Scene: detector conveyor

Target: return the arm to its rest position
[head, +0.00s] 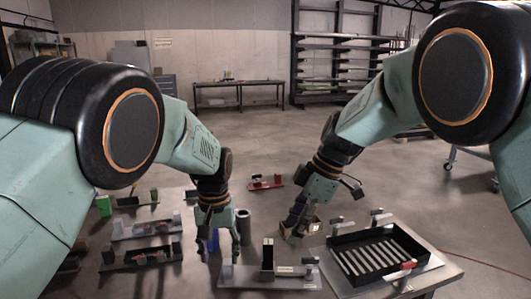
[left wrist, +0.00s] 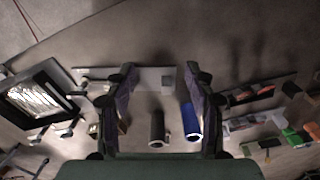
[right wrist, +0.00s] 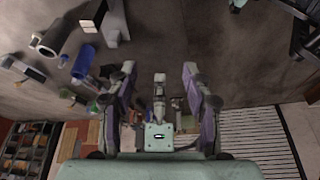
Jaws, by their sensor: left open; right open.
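My left gripper (head: 219,254) points down over the middle of the worktable, and its fingers stand apart in the left wrist view (left wrist: 158,72). A grey hollow cylinder (left wrist: 157,130) shows between those fingers, and a blue cylinder (left wrist: 190,120) shows beside the right finger. Neither looks gripped. My right gripper (head: 293,232) hangs by a small brown box (head: 312,227), left of the black tray. Its fingers are spread in the right wrist view (right wrist: 158,72), with a pale green block-like part (right wrist: 158,133) between and below them. I cannot tell whether it touches anything.
A black tray (head: 336,272) with light strips lies on the right part of the table. Fixtures with upright posts (head: 268,276) stand at the front and left, and a red part (head: 265,184) lies behind. A bench (head: 238,84) and shelving stand far back; open floor lies between.

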